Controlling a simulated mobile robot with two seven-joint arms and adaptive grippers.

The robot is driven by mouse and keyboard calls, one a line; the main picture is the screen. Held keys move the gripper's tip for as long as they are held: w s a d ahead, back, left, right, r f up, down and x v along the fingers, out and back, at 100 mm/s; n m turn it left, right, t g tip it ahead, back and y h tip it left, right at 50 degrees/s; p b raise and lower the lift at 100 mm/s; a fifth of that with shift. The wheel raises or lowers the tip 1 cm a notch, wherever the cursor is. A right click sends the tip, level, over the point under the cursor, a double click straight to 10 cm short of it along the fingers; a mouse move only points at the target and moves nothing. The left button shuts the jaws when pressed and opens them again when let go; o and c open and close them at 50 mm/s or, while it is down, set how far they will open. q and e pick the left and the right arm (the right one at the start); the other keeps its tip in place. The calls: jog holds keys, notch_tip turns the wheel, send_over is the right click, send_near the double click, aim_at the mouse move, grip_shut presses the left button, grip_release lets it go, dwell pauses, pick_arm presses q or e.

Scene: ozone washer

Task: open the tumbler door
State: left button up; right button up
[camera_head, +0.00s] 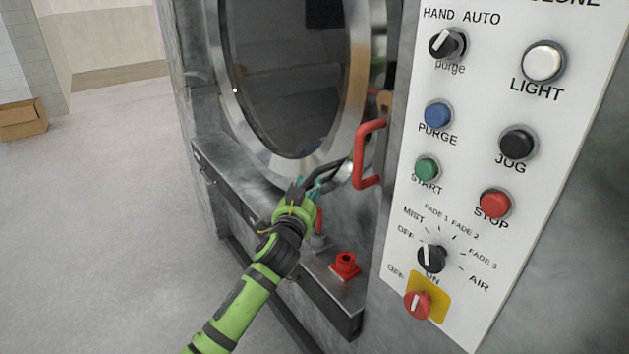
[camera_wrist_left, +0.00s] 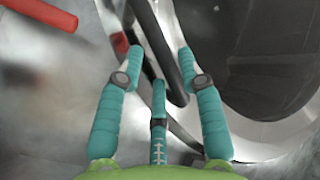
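The tumbler door (camera_head: 353,100) is round, with a wide metal ring and dark glass, and looks shut. It also shows at the right of the left wrist view (camera_wrist_left: 268,40). A black bar handle (camera_head: 322,172) lies at the lower right of the door's ring. My left gripper (camera_head: 311,184) is at this bar, its teal fingers spread. In the left wrist view the black bar (camera_wrist_left: 158,40) runs between the open fingertips (camera_wrist_left: 160,62); I cannot tell whether they touch it. My right gripper is not in view.
A red bent handle (camera_head: 361,155) stands just right of the bar and shows at upper left in the wrist view (camera_wrist_left: 38,12). A red valve part (camera_head: 345,265) sits on the ledge below. The control panel (camera_head: 470,170) is at right. Open floor (camera_head: 110,200) lies left.

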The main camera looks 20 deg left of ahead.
aim_at(310, 183)
pick_arm(q)
jog(key=shift+w, duration=1.85)
jog(key=shift+s+a, duration=0.1)
grip_shut()
